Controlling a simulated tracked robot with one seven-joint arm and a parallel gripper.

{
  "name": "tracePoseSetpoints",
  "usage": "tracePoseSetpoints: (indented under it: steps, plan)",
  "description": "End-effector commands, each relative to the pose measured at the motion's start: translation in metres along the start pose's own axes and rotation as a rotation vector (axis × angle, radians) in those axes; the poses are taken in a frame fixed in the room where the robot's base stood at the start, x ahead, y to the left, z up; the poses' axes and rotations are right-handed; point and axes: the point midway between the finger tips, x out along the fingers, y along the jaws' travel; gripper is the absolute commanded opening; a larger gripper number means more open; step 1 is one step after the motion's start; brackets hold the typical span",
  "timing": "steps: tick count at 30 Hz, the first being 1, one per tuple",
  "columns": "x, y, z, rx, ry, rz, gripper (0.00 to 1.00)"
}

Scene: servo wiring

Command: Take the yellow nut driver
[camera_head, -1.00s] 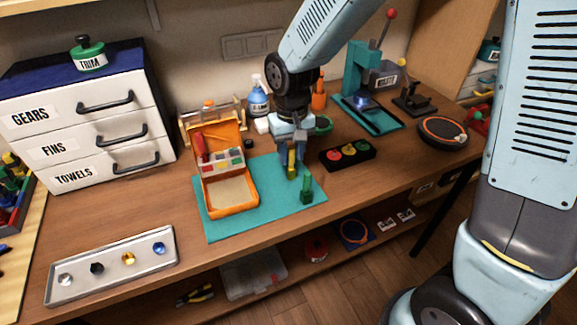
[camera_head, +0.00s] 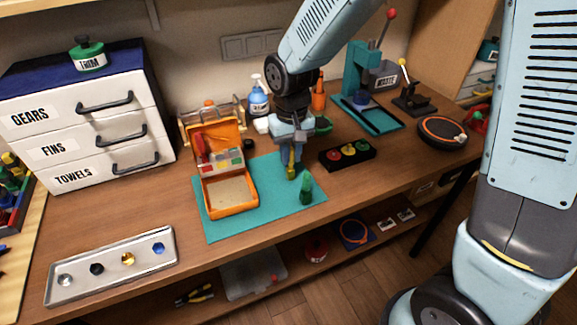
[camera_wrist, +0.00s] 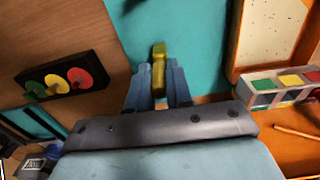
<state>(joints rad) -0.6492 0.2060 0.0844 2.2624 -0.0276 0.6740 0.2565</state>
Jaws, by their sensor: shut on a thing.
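The yellow nut driver (camera_wrist: 159,73) is between the two blue fingers of my gripper (camera_wrist: 158,84) in the wrist view. My gripper is shut on it. In the head view the yellow nut driver (camera_head: 291,169) points down from my gripper (camera_head: 291,152), over the teal mat (camera_head: 270,214). I cannot tell whether its lower end touches the mat. A green driver (camera_head: 306,189) stands on the mat just to its right.
An open orange case (camera_head: 233,210) stands on the mat to the left. A black block (camera_head: 334,160) with red, yellow and green discs is to the right. A metal tray (camera_head: 110,285) lies at the front left. The mat's front is clear.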

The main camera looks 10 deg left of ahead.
Motion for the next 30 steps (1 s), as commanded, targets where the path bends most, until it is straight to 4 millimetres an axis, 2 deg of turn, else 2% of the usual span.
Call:
tracePoseSetpoints:
  steps: [10,30]
  plan:
    - [-0.003,0.0,0.0,0.0,0.001,0.0,0.0]
    - [-0.035,0.0,0.0,0.0,0.001,0.0,0.0]
